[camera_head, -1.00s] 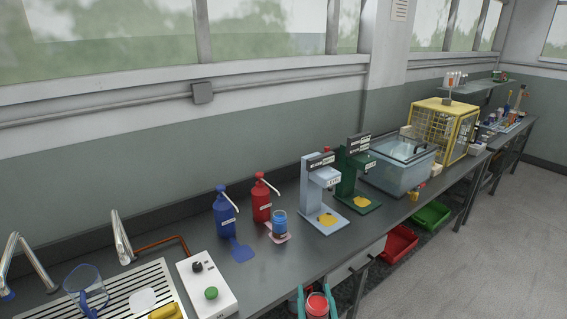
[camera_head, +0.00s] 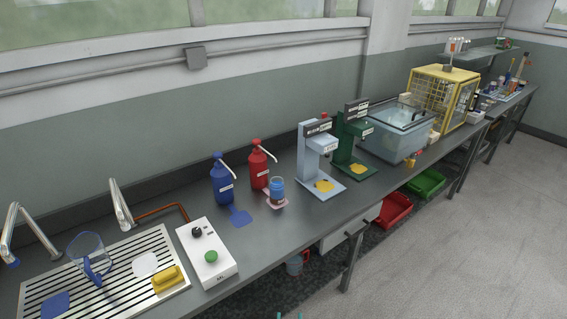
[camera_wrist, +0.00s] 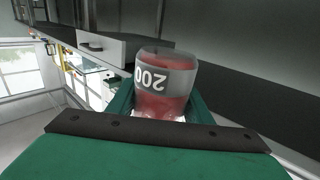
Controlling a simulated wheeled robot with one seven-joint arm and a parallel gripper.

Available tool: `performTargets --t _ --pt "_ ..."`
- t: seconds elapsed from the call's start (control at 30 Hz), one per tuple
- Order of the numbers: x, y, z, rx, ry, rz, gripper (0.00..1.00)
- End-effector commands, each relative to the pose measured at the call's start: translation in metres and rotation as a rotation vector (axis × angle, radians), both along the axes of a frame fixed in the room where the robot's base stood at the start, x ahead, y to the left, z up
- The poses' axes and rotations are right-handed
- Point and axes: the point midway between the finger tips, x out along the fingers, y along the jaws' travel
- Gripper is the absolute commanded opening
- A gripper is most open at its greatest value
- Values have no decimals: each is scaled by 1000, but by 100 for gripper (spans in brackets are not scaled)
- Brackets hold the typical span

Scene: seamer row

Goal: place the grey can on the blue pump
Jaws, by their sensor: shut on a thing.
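The grey can (camera_wrist: 165,82) shows in the wrist view, with a grey band marked 200 and red below it. My gripper (camera_wrist: 160,108) is shut on it, with teal fingers at its sides. The can appears inverted in that view, and its far end is hidden. In the head view, only teal fingertips of my gripper (camera_head: 289,316) show at the bottom edge. The blue pump (camera_head: 222,183) is a dark blue bottle with a pale spout, standing at the back of the bench. A blue patch (camera_head: 241,217) lies bare in front of it.
A red pump (camera_head: 259,165) stands right of the blue one, with a blue-banded can (camera_head: 277,189) in front. A pale blue stand (camera_head: 310,165) and green stand (camera_head: 345,145) are farther right. A white control box (camera_head: 207,255) and drain rack (camera_head: 110,275) are left.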

Motion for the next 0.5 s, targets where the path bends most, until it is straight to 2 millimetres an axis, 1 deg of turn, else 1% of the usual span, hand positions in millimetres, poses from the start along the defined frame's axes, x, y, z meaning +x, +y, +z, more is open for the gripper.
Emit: performTargets --t 0.03,0.1,0.2,0.3,0.5 --pt "-9 7 -15 -1 3 11 18" --pt "-19 14 -28 0 0 19 18" --pt "-29 18 -40 0 -2 26 18" --pt "-33 19 -45 1 -4 27 18" --pt "-33 21 -45 2 -4 30 18"
